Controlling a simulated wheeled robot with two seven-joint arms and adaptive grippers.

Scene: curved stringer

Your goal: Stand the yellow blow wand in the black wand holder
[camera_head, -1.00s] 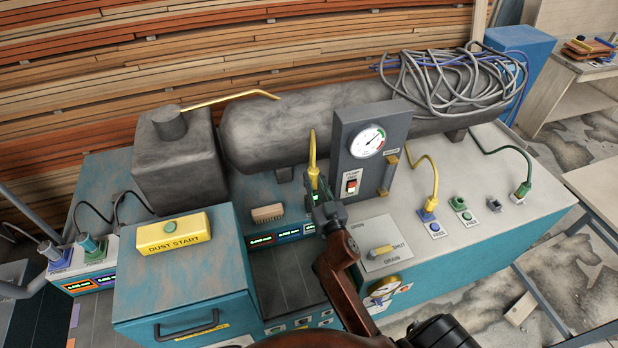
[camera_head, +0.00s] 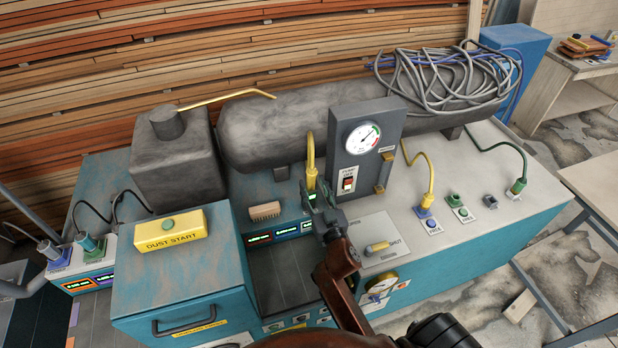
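A yellow wand-like piece (camera_head: 311,152) with a curved top stands upright just left of the gauge panel, and I take it for the blow wand. My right gripper (camera_head: 316,192) is at its lower end, where a small green patch shows. The fingers overlap that end, so I cannot tell whether they are shut on it. A small dark block (camera_head: 490,201) on the right of the pale top may be the black wand holder; at this size I cannot be sure. My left gripper is not in view.
The gauge panel (camera_head: 364,152) stands close right of the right gripper. A grey tank (camera_head: 262,130) lies behind. A yellow cable (camera_head: 425,166) and a green cable (camera_head: 497,148) curve over the pale top. The teal box (camera_head: 180,275) with the DUST START block is at the left.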

